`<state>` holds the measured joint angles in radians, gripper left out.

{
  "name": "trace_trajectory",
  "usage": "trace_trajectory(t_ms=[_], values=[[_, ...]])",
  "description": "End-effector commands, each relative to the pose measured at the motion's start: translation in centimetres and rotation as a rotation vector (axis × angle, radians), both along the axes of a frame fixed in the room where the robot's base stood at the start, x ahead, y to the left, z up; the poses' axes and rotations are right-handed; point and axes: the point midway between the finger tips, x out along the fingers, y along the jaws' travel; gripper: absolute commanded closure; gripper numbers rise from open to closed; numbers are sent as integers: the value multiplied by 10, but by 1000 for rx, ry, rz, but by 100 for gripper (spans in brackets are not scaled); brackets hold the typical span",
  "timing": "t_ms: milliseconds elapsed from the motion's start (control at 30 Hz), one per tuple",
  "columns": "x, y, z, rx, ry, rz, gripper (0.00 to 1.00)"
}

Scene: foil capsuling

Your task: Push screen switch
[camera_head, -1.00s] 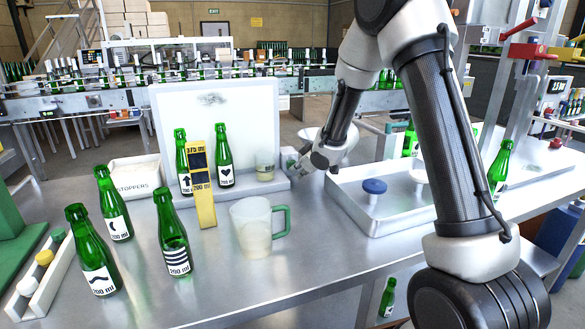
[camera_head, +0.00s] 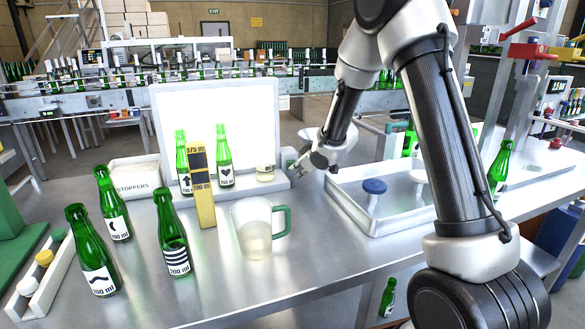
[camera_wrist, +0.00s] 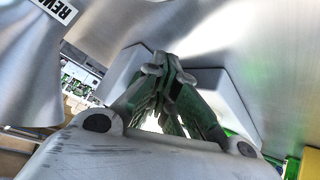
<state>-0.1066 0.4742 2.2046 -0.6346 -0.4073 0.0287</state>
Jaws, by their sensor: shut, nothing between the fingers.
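The screen (camera_head: 185,105) is a white upright panel on a low base (camera_head: 272,187), and it is lit bright white. A small white box with a greenish face (camera_head: 289,158) stands at its right end and looks like the switch. My gripper (camera_head: 299,171) is just to the right of this box, with a small gap seeming to show between them. In the wrist view my gripper (camera_wrist: 172,75) has its fingers together and empty. Whether the switch is pressed in is too small to tell.
Two green bottles (camera_head: 224,160) and a small jar (camera_head: 265,173) stand before the screen. A yellow gauge (camera_head: 203,200), a clear jug (camera_head: 250,225) and more bottles (camera_head: 174,245) stand nearer.

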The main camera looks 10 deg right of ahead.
Motion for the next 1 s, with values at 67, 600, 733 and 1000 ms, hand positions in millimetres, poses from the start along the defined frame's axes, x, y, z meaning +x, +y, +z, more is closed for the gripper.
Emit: trace_trajectory(t_ms=[67, 600, 733, 1000], values=[[0, 0, 0, 0, 0, 0, 100], [-49, -6, 0, 0, 2, -2, 100], [-58, -7, 0, -1, 2, 0, 100], [-60, -7, -1, -1, 2, 0, 100]])
